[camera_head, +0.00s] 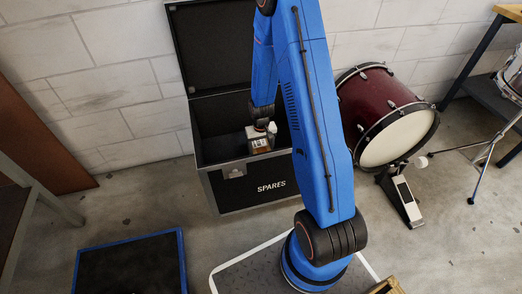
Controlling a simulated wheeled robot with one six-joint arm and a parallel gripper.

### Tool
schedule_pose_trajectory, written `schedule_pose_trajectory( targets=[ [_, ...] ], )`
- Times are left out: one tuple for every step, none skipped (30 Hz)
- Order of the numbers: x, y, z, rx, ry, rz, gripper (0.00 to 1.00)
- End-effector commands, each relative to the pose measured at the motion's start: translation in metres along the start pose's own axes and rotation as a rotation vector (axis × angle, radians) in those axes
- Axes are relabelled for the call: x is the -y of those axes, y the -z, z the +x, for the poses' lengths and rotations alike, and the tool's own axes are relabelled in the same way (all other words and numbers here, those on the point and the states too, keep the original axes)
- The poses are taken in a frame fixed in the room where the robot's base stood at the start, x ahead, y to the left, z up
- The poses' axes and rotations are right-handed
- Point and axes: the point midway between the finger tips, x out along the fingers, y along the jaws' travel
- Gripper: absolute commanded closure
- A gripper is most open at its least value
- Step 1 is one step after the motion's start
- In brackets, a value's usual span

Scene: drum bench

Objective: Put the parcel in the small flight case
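The small flight case (207,188) is a black open case with metal edges and "SPARES" on its front. Its lid stands up against the wall. My arm comes down from above, and my gripper (262,130) is inside the case opening, near the front right. A small brown and white thing, apparently the parcel (260,145), is right below the gripper, inside the case near its front wall. The view is too small to tell whether the fingers are closed on it or apart from it, or whether it rests on the case floor.
A dark red bass drum (378,112) stands right of the case, with a pedal (406,202) in front. A metal stand (485,165) and a wooden-topped bench (509,12) are further right. A blue-edged black mat (130,268) lies at front left. Concrete floor is clear left of the case.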

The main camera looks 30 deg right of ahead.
Motion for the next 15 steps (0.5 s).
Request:
schedule_pose_trajectory(
  targets=[
    [0.0, 0.0004, -0.0002, -0.001, 0.0, 0.0, 0.83],
    [0.0, 0.0003, 0.0002, -0.001, 0.0, 0.0, 0.83],
    [0.0, 0.0003, 0.0011, 0.0, 0.0, 0.0, 0.83],
    [0.0, 0.0002, 0.0018, 0.0, 0.0, 0.0, 0.83],
    [0.0, -0.0001, 0.0021, 0.001, 0.0, 0.0, 0.27],
    [0.0, -0.0001, 0.002, 0.001, 0.0, 0.0, 0.17],
    [0.0, -0.0001, 0.0019, 0.001, 0.0, 0.0, 0.13],
    [0.0, -0.0001, 0.0019, 0.0, 0.0, 0.0, 0.13],
    [0.0, -0.0001, 0.0019, 0.0, 0.0, 0.0, 0.13],
    [0.0, -0.0001, 0.0019, 0.0, 0.0, 0.0, 0.13],
    [0.0, -0.0001, 0.0019, 0.0, 0.0, 0.0, 0.13],
    [0.0, -0.0001, 0.0018, 0.0, 0.0, 0.0, 0.13],
    [0.0, -0.0001, 0.0018, 0.0, 0.0, 0.0, 0.13],
    [0.0, -0.0001, 0.0018, 0.0, 0.0, 0.0, 0.13],
    [0.0, 0.0, 0.0016, 0.0, 0.0, 0.0, 0.13]
  ],
)
